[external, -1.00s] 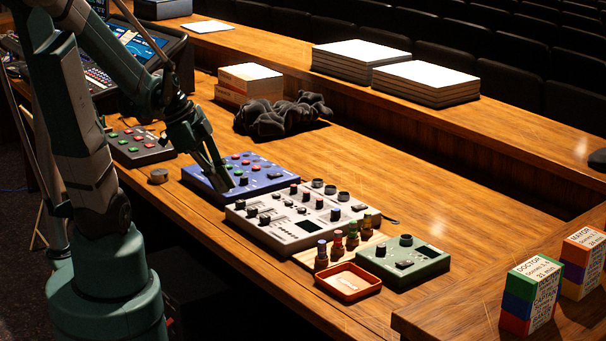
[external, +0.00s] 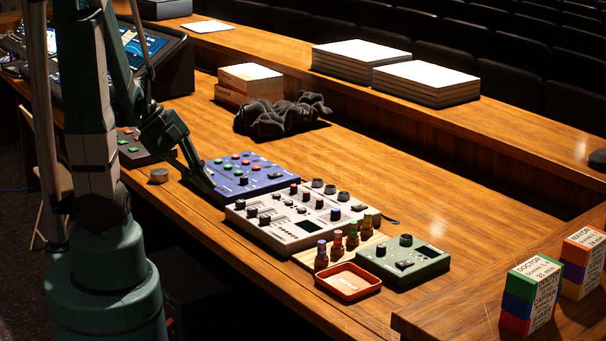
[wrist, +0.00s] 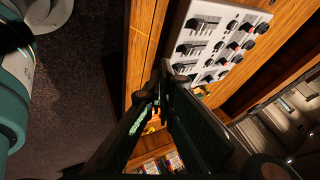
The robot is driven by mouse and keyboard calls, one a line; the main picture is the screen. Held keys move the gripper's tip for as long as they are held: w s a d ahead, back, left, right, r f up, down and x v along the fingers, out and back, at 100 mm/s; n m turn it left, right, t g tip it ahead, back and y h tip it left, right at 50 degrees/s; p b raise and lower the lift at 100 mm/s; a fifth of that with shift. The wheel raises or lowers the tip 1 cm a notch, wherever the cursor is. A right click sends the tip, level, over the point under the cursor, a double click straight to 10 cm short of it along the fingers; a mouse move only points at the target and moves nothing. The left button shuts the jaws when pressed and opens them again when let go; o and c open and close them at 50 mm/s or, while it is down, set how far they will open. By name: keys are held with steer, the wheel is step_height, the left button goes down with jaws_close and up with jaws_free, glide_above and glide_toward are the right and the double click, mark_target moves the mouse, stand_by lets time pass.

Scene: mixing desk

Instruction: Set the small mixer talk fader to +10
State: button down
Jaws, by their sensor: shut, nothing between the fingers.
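The small mixer (external: 290,222) looks to be the pale grey unit in the middle of the desk, with black fader caps on its near-left part and knobs farther back. In the wrist view the mixer (wrist: 213,50) is at upper right, with several black fader caps in slots. Its labels are too small to read, so I cannot tell which fader is talk. My gripper (external: 209,188) is shut and empty, at the near-left edge of the blue button panel, left of the mixer. In the wrist view my gripper (wrist: 168,68) has its tips just left of the mixer's lower end.
The blue panel (external: 246,176) adjoins the mixer's left side. A small-bottle rack, an orange tray (external: 348,281) and a green box (external: 404,262) stand to its right. A dark cloth (external: 283,113) lies behind. A small round knob (external: 159,175) sits near the front edge.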

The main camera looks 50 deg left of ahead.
mark_target(253, 211)
steer(key=shift+f, duration=0.1)
stand_by(0.5)
steer(key=b+x, duration=0.3)
steer(key=x, duration=0.6)
steer(key=shift+w+d+f, duration=0.1)
steer(key=shift+w+f, duration=0.1)
steer(key=shift+f, duration=0.1)
steer(key=shift+w+b, duration=0.45)
steer(key=shift+w, duration=1.6)
steer(key=w+b, duration=0.1)
steer(key=w, duration=0.5)
steer(key=shift+w, duration=0.3)
steer(key=shift+s, duration=0.1)
